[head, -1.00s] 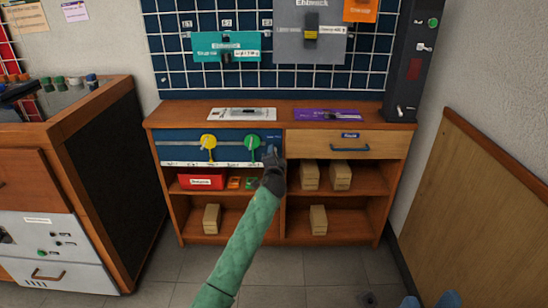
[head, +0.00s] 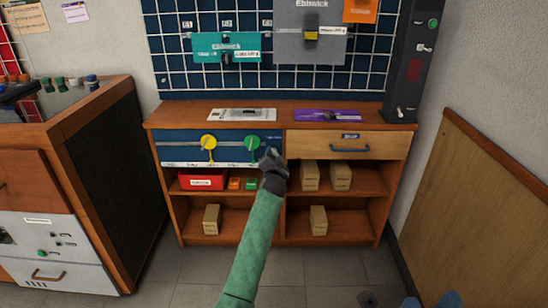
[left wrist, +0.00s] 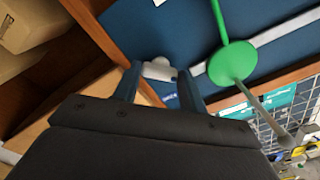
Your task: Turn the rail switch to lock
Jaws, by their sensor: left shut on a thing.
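A dark blue panel (head: 180,144) fills the upper left of the wooden cabinet, with a pale rail across it. A yellow lever disc (head: 208,142) and a green lever disc (head: 253,142) sit along the rail. My left gripper (head: 268,156) is at the panel's right end, just right of the green lever. In the left wrist view its fingers (left wrist: 158,76) are shut on a small pale switch knob (left wrist: 159,68) at the rail's end, close to the green disc (left wrist: 232,62). In the head view the hand hides this knob. The label beside it is unreadable. My right gripper is out of view.
A drawer (head: 378,146) with a blue handle is right of the panel. Open shelves below hold a red box (head: 202,182) and several wooden blocks (head: 318,219). A white plate (head: 242,114) and purple plate (head: 328,115) lie on top. A cabinet (head: 110,150) stands at left.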

